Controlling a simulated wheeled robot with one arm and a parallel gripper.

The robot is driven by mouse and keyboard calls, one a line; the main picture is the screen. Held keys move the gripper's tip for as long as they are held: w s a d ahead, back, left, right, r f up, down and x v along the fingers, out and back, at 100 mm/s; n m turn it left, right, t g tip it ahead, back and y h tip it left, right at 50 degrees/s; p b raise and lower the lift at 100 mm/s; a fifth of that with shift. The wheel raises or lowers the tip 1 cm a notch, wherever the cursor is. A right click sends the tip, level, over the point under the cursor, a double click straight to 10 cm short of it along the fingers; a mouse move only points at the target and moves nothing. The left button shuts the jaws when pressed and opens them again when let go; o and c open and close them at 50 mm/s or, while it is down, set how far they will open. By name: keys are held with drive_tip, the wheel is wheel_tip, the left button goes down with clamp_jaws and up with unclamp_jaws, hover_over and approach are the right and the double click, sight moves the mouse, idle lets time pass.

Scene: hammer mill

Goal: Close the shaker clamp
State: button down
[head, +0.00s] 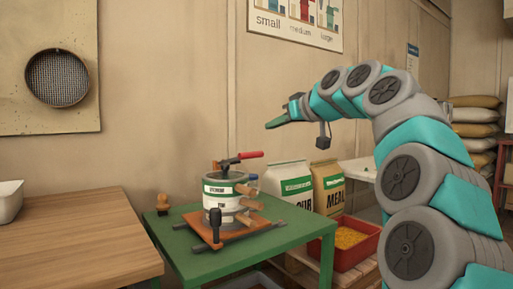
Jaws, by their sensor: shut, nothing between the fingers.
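The shaker (222,200) is a white and green cylinder with labels, standing on an orange base plate (240,230) on a green table. On its top is a clamp with a red-handled lever (240,157) that points to the right and slightly up. A black-knobbed upright lever (215,219) stands at the front of the base, and wooden pieces stick out on the right side. Whether the clamp is fastened is not clear. My gripper (277,122) is shut and empty, in the air above and to the right of the red handle, well apart from it.
The green table (190,262) has free room left of the shaker. A small wooden stamp-like object (162,203) stands at its back. Flour (288,183) and meal (328,186) bags and a red tray of grain (352,245) are at right. A wooden table (75,240) is at left.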

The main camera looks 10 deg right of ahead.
drive_tip(key=w+a+f, duration=0.3)
drive_tip(key=w+f, duration=0.4)
drive_tip(key=w, duration=0.1)
drive_tip(key=shift+w+a+p, duration=0.25)
drive_tip(key=shift+w+p, duration=0.05)
drive_tip(key=shift+p, duration=0.05)
idle(0.5)
drive_tip(key=shift+t, duration=0.7)
drive_tip(key=f+b, duration=0.2)
drive_tip(key=b, duration=0.1)
drive_tip(key=s+f+b, duration=0.1)
drive_tip(key=f+b, duration=0.1)
drive_tip(key=b, duration=0.1)
drive_tip(key=f+b, duration=0.2)
drive_tip(key=b, duration=0.1)
drive_tip(key=shift+s+d, duration=0.15)
drive_tip(key=shift+d, duration=0.15)
drive_tip(key=shift+r, duration=0.1)
